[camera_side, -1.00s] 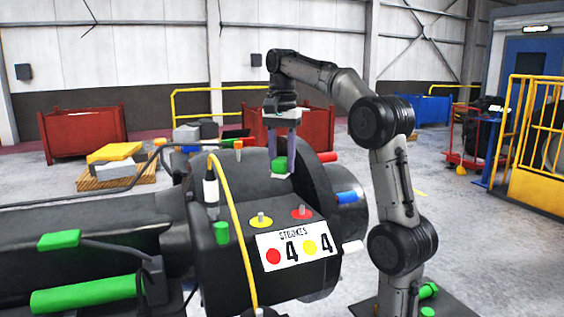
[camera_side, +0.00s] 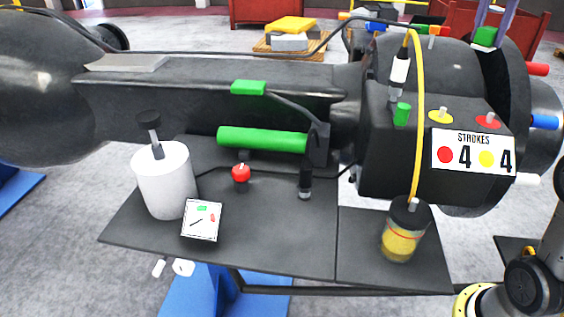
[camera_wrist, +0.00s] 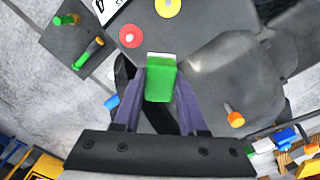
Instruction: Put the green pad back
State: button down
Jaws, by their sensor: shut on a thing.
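The green pad (camera_wrist: 160,82) is a small block between the two fingers of my gripper (camera_wrist: 161,92) in the wrist view. My gripper is shut on it. A white strip shows along the pad's far edge. In the side view the pad (camera_side: 485,37) is at the upper right, over the top of the dark machine housing (camera_side: 385,150), with only the finger ends of my gripper (camera_side: 492,16) in frame. I cannot tell whether the pad touches the housing. Another green block (camera_side: 248,87) is on a grey lever above a green bar (camera_side: 262,139).
A red disc (camera_wrist: 131,36) and a yellow disc (camera_wrist: 168,7) lie near the pad. An orange peg (camera_wrist: 236,119) and a blue peg (camera_wrist: 111,102) stand at either side. A yellow hose (camera_side: 418,110) arches over the housing. A white canister (camera_side: 163,182) and picture card (camera_side: 202,220) are on the lower shelf.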

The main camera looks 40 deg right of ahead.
jog(key=w+a+n, duration=0.1)
jog(key=a+n, duration=0.5)
jog(key=a, duration=2.1)
jog(key=s+a+n, duration=0.3)
jog(key=s+a, duration=0.2)
jog(key=a, duration=0.4)
send_over(280, 238)
jog(key=f, duration=2)
jog(key=s+f, duration=0.1)
jog(key=f, duration=0.8)
jog(key=shift+d+f, duration=0.2)
jog(key=shift+f, duration=0.2)
jog(key=shift+w+a+f, duration=0.15)
jog(key=shift+w+f, duration=0.2)
jog(key=shift+f, duration=0.15)
jog(key=shift+w+f, duration=0.1)
jog(key=shift+f, duration=1.45)
jog(key=shift+f, duration=0.1)
